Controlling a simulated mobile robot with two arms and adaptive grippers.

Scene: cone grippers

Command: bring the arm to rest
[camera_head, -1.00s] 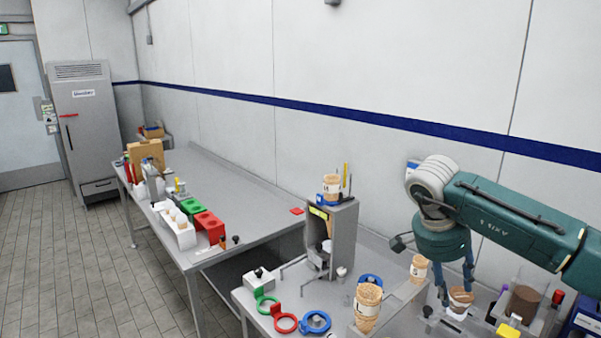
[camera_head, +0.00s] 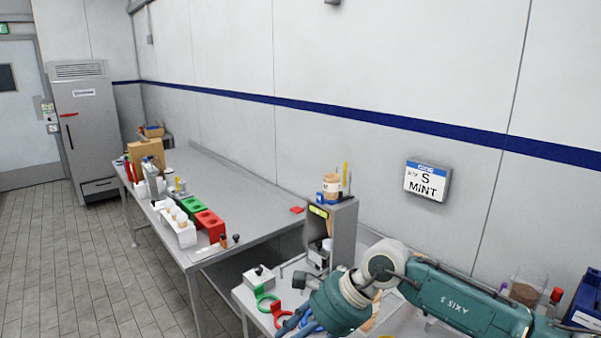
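My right arm (camera_head: 465,300) comes in from the right and reaches low across the near bench. Its gripper (camera_head: 290,327) points down and left at the bottom edge of the view. Blue-grey fingers show in part beside the red ring, and their tips are cut off or hard to make out. I cannot tell whether they are open or shut. My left gripper is not in view.
The near bench holds a grey dispenser (camera_head: 343,232), a green ring (camera_head: 266,300) and a small grey box (camera_head: 259,278). The arm hides much of this bench. A sign reading MINT (camera_head: 427,182) hangs on the wall. The far table (camera_head: 235,185) has a clear middle.

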